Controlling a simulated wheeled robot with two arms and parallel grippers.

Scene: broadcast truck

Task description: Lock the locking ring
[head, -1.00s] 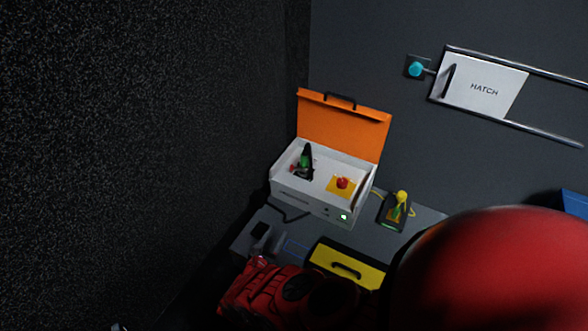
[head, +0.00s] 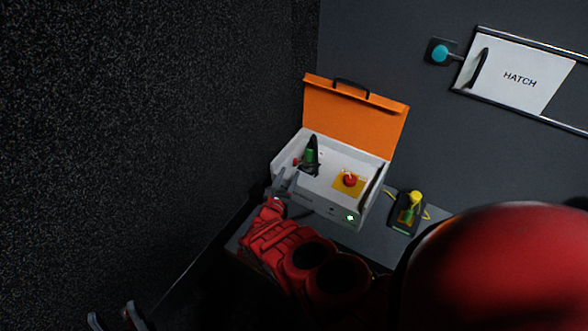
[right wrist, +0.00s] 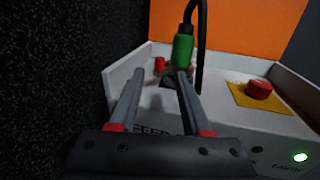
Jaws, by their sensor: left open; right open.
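A green connector (head: 310,157) with a black cable stands in the left part of an open white box (head: 333,211). In the right wrist view the green connector (right wrist: 183,48) stands upright on a dark base. I cannot make out a separate locking ring; the connector's base is partly hidden by a finger. My right gripper (head: 286,180) is open and empty at the box's front left wall. In the right wrist view the gripper (right wrist: 160,84) points at the connector, its fingers apart, short of it. My left gripper (head: 112,314) is open at the bottom left edge, away from the box.
The box has a raised orange lid (head: 354,114), a red button (head: 350,179) on a yellow plate and a small red part (right wrist: 159,63) beside the connector. A yellow-topped device (head: 408,212) stands right of the box. A dark wall is close on the left.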

